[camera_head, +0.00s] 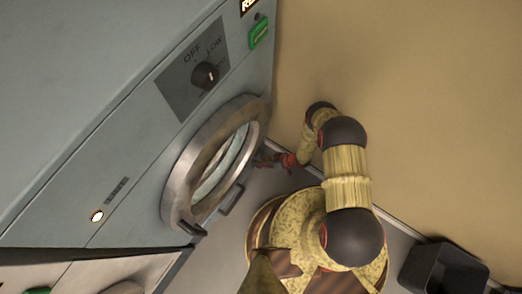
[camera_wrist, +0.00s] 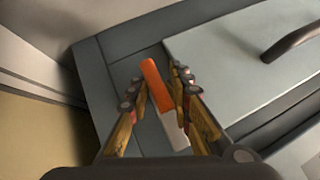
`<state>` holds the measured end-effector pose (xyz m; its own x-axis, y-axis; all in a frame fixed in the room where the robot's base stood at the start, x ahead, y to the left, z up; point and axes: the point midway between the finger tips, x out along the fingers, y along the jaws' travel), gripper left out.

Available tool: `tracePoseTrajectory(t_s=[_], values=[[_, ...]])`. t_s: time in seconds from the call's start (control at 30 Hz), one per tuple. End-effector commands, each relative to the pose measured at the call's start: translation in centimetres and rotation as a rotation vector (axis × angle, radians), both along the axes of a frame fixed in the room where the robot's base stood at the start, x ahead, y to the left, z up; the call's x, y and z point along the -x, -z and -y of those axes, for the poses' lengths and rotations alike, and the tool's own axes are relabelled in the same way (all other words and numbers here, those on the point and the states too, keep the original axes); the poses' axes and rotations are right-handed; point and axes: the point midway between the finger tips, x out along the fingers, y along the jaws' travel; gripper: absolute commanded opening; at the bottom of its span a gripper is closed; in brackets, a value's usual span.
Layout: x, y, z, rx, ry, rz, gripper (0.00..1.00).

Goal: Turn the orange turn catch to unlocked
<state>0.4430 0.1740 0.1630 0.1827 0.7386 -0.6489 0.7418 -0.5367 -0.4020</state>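The orange turn catch (camera_wrist: 157,84) shows in the wrist view as a flat orange bar, slightly slanted, with a pale grey-white strip (camera_wrist: 175,130) below its lower end. My gripper (camera_wrist: 160,78) has one finger on each side of the orange bar. The fingers are apart, with narrow gaps seeming to show beside the bar; contact is not clear. In the head view my gripper (camera_head: 266,158) is low beside the round machine door, and the catch cannot be made out there.
The grey machine has a round metal-rimmed door (camera_head: 176,180), a dark dial (camera_head: 205,76) and a green switch (camera_head: 259,32). In the wrist view, a pale panel (camera_wrist: 235,60) with a dark handle (camera_wrist: 292,40) is to the right. A dark bin (camera_head: 442,268) stands on the floor by the wall.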

Motion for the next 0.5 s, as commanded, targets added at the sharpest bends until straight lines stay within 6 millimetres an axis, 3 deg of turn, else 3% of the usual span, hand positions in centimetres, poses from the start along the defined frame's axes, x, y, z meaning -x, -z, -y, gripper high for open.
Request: tracePoseTrajectory(t_s=[0.03, 0.37, 0.5], values=[[-1.71, -0.29, 0.48, 0.005, 0.016, 0.018, 0.22], [-1.32, -0.28, 0.29, 0.003, 0.009, 0.016, 0.41], [-0.98, -0.21, 0.21, 0.003, 0.007, 0.012, 0.41]])
